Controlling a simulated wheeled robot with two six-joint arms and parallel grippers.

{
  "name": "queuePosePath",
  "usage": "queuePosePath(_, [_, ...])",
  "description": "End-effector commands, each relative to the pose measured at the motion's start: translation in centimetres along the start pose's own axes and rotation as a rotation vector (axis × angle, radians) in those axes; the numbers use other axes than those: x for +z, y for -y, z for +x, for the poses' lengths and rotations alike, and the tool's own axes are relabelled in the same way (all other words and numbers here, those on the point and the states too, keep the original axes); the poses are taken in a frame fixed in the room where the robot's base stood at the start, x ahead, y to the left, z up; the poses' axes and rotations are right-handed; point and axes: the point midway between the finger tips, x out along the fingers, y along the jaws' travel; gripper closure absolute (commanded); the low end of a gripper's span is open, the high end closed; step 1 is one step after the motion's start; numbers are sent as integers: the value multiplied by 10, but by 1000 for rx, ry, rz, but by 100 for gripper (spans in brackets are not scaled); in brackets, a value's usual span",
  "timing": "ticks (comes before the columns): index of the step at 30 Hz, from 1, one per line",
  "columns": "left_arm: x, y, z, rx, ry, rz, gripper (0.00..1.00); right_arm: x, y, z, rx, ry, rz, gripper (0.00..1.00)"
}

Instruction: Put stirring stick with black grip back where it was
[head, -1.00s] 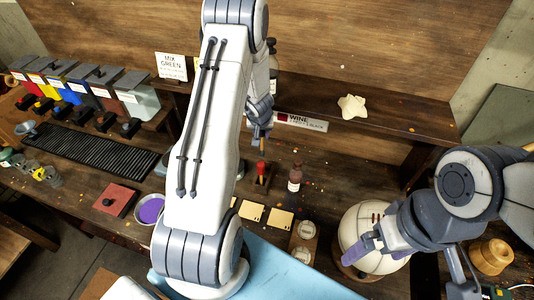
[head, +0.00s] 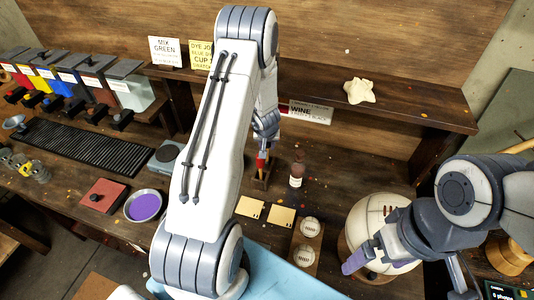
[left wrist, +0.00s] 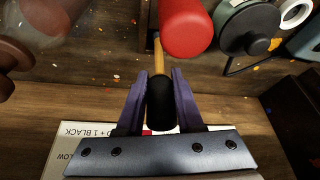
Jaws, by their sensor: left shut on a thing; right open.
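My left gripper (head: 265,143) is low at the stick stand, below the back shelf. In the left wrist view its fingers (left wrist: 160,100) are shut on the black grip of the stirring stick (left wrist: 161,108). The stick's light wooden shaft runs away from the grip, and its far end is hidden. A red grip (left wrist: 187,28) stands right beside it; it also shows in the head view (head: 261,161), over a small wooden stand (head: 262,182). I cannot tell whether the held stick is inside the stand. My right gripper (head: 366,255) is open beside the cream leather ball (head: 378,220).
Two tan cards (head: 281,217) and a board with round white items (head: 308,240) lie in front.

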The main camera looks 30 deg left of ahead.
Motion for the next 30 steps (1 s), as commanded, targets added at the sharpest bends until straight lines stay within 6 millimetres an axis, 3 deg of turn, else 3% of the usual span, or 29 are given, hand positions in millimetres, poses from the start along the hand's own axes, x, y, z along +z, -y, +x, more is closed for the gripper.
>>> queuePosePath(1, [6, 0, 14, 0, 0, -1, 100, 1, -1, 14, 0, 0, 1, 0])
queuePosePath(3, [8, 0, 19, 0, 0, 0, 100, 1, -1, 18, 0, 0, 3, 0])
queuePosePath(15, [9, 0, 21, 0, 0, 0, 100, 1, -1, 19, 0, 0, 4, 0])
queuePosePath(16, [9, 0, 21, 0, 0, 0, 61, 1, -1, 19, 0, 0, 4, 0])
queuePosePath(18, [8, 0, 20, 0, 0, 0, 35, 1, -1, 18, 0, 0, 4, 0])
queuePosePath(30, [6, 0, 14, 0, 0, -1, 35, 1, -1, 13, 0, 0, 3, 0])
